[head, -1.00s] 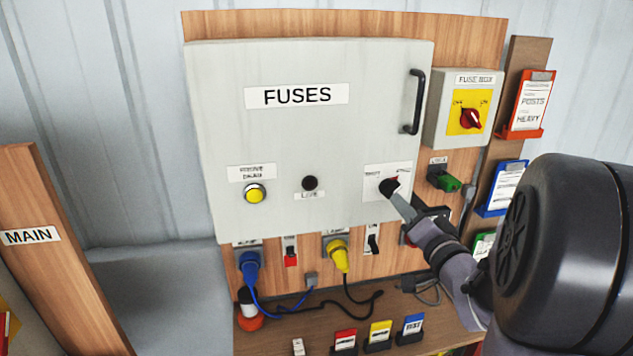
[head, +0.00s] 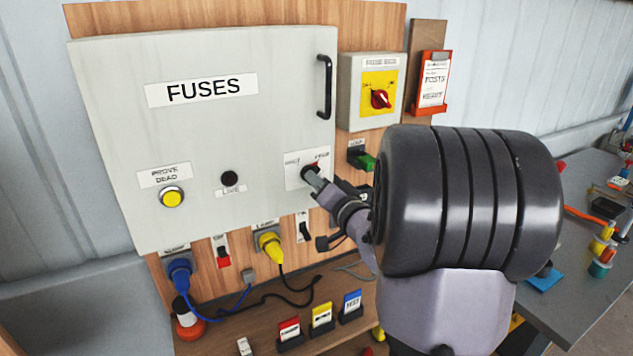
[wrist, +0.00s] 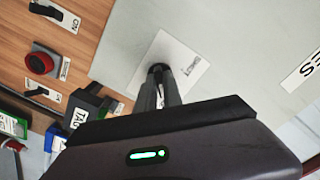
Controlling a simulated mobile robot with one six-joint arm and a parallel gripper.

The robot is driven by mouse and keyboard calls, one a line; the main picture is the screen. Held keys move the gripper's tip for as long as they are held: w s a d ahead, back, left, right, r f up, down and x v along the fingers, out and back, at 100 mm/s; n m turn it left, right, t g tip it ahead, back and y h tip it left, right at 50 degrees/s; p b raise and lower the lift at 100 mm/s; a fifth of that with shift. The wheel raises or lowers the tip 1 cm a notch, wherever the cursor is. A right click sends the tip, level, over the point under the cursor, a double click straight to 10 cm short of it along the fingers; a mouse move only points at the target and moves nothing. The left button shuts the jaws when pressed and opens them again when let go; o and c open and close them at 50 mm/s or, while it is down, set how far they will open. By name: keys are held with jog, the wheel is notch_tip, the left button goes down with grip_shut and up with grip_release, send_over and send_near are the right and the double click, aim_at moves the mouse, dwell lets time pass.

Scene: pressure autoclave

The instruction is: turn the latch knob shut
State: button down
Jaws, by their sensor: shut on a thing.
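The latch knob (head: 310,172) is a small dark knob on a white label plate at the lower right of the grey FUSES box door (head: 230,120). My gripper (head: 315,178) is shut on the knob, reaching it from the lower right. In the wrist view the knob (wrist: 158,69) shows between my fingertips (wrist: 160,78), in front of the white plate (wrist: 185,62). The fingers hide part of the knob, and its pointing direction is hard to read. The door lies flat against the box.
A black door handle (head: 325,87) is above the knob. A grey switch box with a red rotary switch (head: 380,98) and a green-ended lock (head: 362,160) are to the right. Blue (head: 180,272) and yellow (head: 270,243) plugs sit below the door. A cluttered bench (head: 590,230) stands far right.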

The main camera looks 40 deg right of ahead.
jog(key=shift+d+n+b, duration=0.1)
jog(key=shift+n+b, duration=6.75)
jog(key=shift+n, duration=2.05)
jog(key=c, duration=1.5)
grip_release()
